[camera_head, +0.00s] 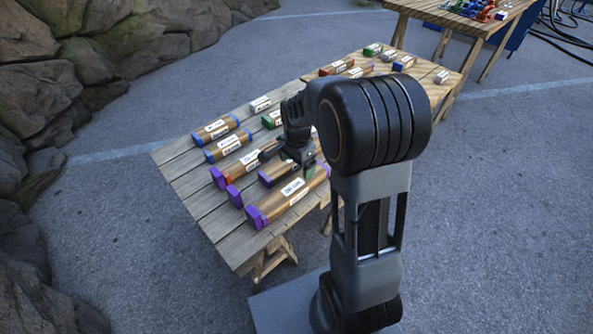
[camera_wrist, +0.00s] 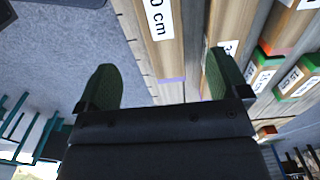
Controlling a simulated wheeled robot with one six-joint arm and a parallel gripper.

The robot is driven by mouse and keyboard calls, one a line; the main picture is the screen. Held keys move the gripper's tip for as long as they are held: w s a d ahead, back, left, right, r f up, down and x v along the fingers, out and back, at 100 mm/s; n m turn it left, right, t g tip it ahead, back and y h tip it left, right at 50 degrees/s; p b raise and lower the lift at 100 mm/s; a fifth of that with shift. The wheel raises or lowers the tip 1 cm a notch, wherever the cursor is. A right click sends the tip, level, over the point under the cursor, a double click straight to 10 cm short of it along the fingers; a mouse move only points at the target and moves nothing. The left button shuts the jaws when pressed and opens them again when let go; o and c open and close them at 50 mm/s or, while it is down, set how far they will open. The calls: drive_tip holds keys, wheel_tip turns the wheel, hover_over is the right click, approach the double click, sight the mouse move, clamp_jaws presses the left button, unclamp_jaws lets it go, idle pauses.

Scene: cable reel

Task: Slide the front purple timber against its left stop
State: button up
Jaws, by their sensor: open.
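The front purple timber (camera_head: 292,195) is a brown beam with a white label, lying along the near edge of the slatted table. A purple block (camera_head: 256,217) is at its left end; from this view I cannot tell whether a thin gap separates them. My gripper (camera_head: 298,160) is over the right part of the purple rows, partly hidden by my arm. In the wrist view my gripper (camera_wrist: 163,85) is open, its two green pads apart. A labelled timber (camera_wrist: 158,40) with a purple edge shows between the pads, not visibly gripped.
Behind lie a middle purple timber (camera_head: 278,173) with a separate purple block (camera_head: 234,195) to its left, and blue-ended timbers (camera_head: 228,147). A second table (camera_head: 440,92) with short blocks stands at the back right. Rocks (camera_head: 60,70) border the left.

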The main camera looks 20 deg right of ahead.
drive_tip(key=shift+r, duration=0.8)
drive_tip(key=s+a+r+n+t+p, duration=0.1)
drive_tip(key=s+a+r+n+p, duration=0.1)
drive_tip(key=s+r+n+p, duration=0.5)
drive_tip(key=s+a+r+n+t+p, duration=0.2)
drive_tip(key=s+r+n+p, duration=0.5)
drive_tip(key=r, duration=1)
drive_tip(key=shift+s+a+t+p, duration=0.35)
drive_tip(key=shift+a+p, duration=0.2)
drive_tip(key=shift+p, duration=0.1)
drive_tip(key=shift+d, duration=0.1)
